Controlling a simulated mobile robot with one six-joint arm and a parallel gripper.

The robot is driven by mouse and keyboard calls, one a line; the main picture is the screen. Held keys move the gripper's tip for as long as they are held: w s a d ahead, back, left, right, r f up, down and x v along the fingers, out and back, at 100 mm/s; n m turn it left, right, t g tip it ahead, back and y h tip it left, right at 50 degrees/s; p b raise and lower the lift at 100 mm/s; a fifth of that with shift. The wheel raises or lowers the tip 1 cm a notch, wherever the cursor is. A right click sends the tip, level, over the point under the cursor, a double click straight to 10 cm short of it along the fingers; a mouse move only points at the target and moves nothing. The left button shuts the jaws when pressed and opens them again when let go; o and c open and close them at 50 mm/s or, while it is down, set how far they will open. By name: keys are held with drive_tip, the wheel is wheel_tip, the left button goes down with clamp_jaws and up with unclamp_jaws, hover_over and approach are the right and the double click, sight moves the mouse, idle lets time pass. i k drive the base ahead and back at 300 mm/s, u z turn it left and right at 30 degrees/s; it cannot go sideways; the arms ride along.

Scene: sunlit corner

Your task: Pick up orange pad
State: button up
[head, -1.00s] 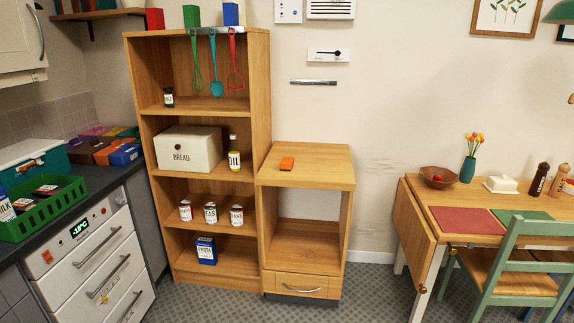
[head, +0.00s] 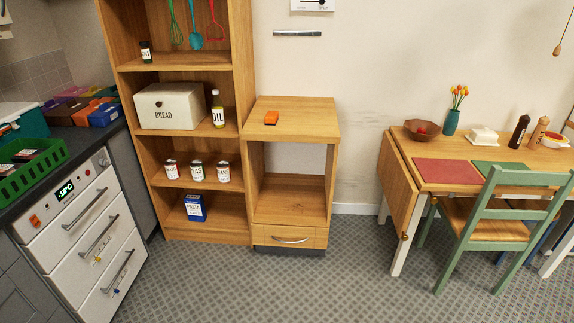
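My gripper is not in view in the head view.
A tall wooden shelf unit (head: 186,148) with jars, cans and a bread box (head: 172,107) stands against the cabinet's left side. A table (head: 468,176) and green chair (head: 503,222) stand at right. White drawers (head: 84,238) are at left. Patterned floor (head: 262,290) in front is clear.

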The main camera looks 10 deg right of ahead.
sight(271, 117)
drive_tip(key=u, duration=0.2)
drive_tip(key=k, duration=0.5)
drive_tip(key=z, duration=1)
drive_tip(key=i, duration=1.7)
